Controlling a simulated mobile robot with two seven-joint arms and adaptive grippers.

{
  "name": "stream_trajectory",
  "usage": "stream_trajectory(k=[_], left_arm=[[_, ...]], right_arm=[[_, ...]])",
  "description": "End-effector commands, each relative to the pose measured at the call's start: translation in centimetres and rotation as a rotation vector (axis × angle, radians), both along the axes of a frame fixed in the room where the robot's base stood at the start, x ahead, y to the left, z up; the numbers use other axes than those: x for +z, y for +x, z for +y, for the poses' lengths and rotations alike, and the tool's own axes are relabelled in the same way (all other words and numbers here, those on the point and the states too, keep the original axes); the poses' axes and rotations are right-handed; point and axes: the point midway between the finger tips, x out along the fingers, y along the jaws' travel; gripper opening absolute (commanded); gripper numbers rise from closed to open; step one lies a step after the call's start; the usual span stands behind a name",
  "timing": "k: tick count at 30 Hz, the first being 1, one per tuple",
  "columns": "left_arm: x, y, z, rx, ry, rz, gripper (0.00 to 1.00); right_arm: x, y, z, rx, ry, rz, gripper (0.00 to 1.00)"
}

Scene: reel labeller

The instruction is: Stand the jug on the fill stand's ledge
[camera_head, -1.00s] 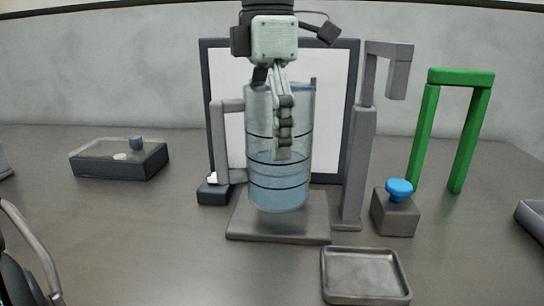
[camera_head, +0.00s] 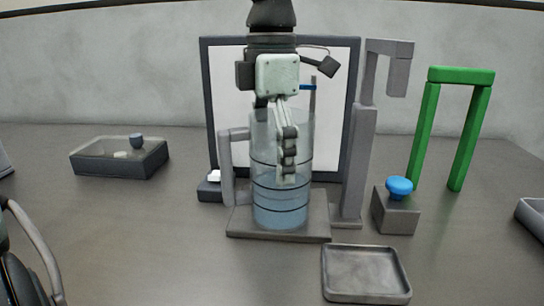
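The jug (camera_head: 267,212) is a clear, bluish cylinder with dark rings and a grey side handle (camera_head: 228,172) on its left. It looks upright. The fill stand (camera_head: 357,165) is a grey post with a top arm hanging over to the right. Its low, flat ledge (camera_head: 240,224) lies beneath the jug. The jug's bottom overlaps the ledge's surface; I cannot tell whether it touches. My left gripper (camera_head: 288,176) reaches down from above, its fingers close together at the jug and apparently shut on it. The exact contact is partly hidden. My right gripper is not in view.
A dark-framed white panel (camera_head: 220,85) stands behind. A grey block with a blue knob (camera_head: 398,187), a green arch (camera_head: 461,76) and an empty shallow tray (camera_head: 365,272) are to the right. A dark box (camera_head: 118,160) sits at left.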

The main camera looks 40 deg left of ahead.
Motion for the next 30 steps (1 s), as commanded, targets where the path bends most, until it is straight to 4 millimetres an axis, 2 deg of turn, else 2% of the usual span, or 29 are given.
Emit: stream_trajectory(k=[9,13,24,30], left_arm=[[0.1,0.0,0.0,0.000,0.000,0.000,1.00],[1.0,0.1,0.0,0.001,0.000,-0.003,1.00],[8.7,0.0,0.0,0.001,0.001,-0.003,1.00],[11.5,0.0,0.0,0.001,0.001,-0.002,1.00]], right_arm=[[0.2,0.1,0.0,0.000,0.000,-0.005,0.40],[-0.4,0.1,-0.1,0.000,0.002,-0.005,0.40],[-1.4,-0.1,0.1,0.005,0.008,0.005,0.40],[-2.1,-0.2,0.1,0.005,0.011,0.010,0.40]])
